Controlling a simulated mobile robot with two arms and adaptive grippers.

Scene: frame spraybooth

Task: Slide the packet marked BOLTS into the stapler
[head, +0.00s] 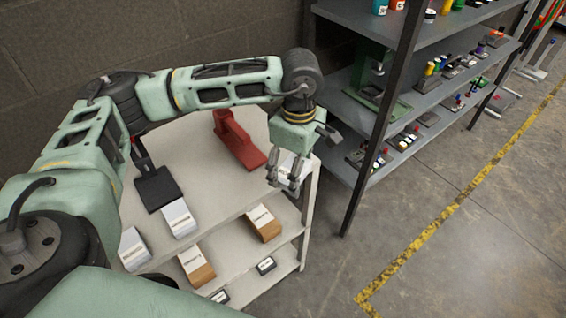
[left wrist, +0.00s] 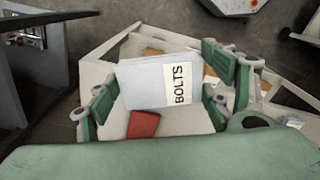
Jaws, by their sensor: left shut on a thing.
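My left gripper (head: 287,179) is shut on the white packet marked BOLTS (left wrist: 148,84), holding it near the right end of the table. The packet's label faces up in the left wrist view, and part of the packet also shows between the fingers in the head view. A red device with a flat base and raised part (head: 240,146), probably the stapler, stands on the tabletop left of the gripper, apart from the packet. Its red base shows below the packet in the left wrist view (left wrist: 143,125). My right gripper is not in view.
A black flat-based device (head: 158,190) stands at the table's left. Labelled boxes (head: 264,222) sit on the shelves below. A grey rack (head: 421,100) with several items stands right.

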